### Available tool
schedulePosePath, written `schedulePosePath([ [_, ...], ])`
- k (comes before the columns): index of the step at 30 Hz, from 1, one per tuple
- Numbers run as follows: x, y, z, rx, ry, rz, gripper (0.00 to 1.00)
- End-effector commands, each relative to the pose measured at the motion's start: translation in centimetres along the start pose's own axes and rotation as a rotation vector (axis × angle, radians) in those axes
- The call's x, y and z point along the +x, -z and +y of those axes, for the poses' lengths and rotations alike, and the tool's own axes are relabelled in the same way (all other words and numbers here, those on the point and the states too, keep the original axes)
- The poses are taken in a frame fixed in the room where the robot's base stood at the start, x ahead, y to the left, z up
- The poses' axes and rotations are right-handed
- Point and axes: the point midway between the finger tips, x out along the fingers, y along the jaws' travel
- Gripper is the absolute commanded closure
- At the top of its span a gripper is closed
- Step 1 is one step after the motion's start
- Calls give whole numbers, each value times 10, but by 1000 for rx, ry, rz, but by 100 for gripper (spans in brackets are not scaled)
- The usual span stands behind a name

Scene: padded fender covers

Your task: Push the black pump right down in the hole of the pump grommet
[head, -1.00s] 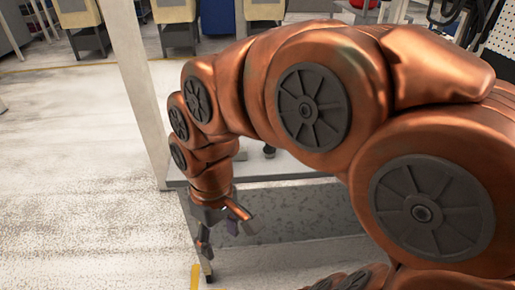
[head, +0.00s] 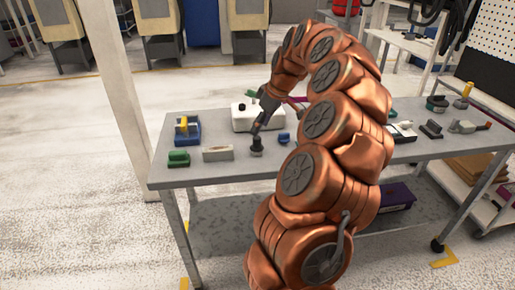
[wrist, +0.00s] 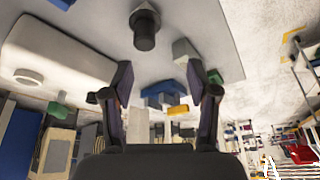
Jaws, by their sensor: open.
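The black pump (head: 256,146) stands upright on the grey table, a dark stubby cylinder on a wider base. It also shows in the wrist view (wrist: 145,30), beyond my fingertips. The pump grommet seems to be the pale ring (wrist: 28,77) on the white padded block (wrist: 65,45); that block is left of the pump in the wrist view and behind it in the head view (head: 243,123). My gripper (head: 264,124) is low over the table near the pump. In the wrist view my gripper (wrist: 160,68) has its two fingers spread with nothing between them.
A pale grey block (head: 217,154), a green block (head: 178,159) and a blue-and-yellow item (head: 187,130) are left of the pump. A small blue item (head: 284,138) is close on its right. More parts lie at the table's right end.

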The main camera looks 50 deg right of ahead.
Motion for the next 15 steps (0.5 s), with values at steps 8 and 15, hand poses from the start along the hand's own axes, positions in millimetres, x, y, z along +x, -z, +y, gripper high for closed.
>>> schedulePosePath([
  [8,16,-14,19,9,-13,-1,41],
  [15,32,-12,20,9,-16,2,41],
])
